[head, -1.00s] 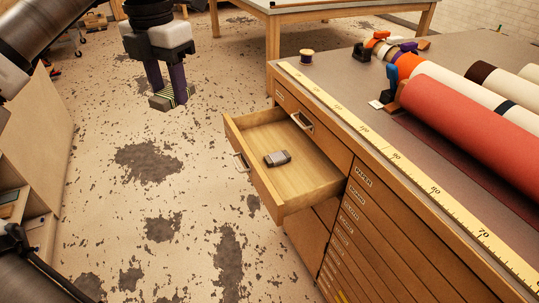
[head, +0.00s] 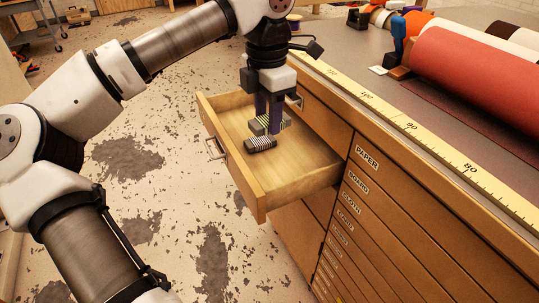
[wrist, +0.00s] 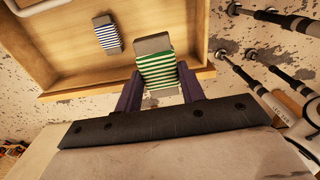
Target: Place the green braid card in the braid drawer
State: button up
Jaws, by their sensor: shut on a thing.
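My gripper (head: 268,116) points down over the open drawer, with its purple fingers shut on the green braid card. The green braid card (wrist: 158,72) is a grey block with green and white stripes; it also shows small between the fingers in the head view (head: 262,125). The open braid drawer (head: 300,163) is light wood with a metal handle. A grey card with blue and white stripes (wrist: 106,32) lies on the drawer floor (wrist: 75,50), left of the held card in the wrist view. In the wrist view the held card overlaps a drawer wall; its exact height is unclear.
The cabinet's labelled shut drawers (head: 375,215) run to the right of the open one. Its top carries a yellow measuring strip (head: 400,118) and a red roll (head: 480,75). Bare drawer floor shows in front of the cards in the head view.

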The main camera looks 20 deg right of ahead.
notch_tip(320, 180, down, 10)
jog(key=shift+f+b, duration=0.25)
jog(key=shift+b, duration=0.25)
jog(key=shift+f+b, duration=0.6)
jog(key=o, duration=1)
jog(key=shift+c, duration=0.2)
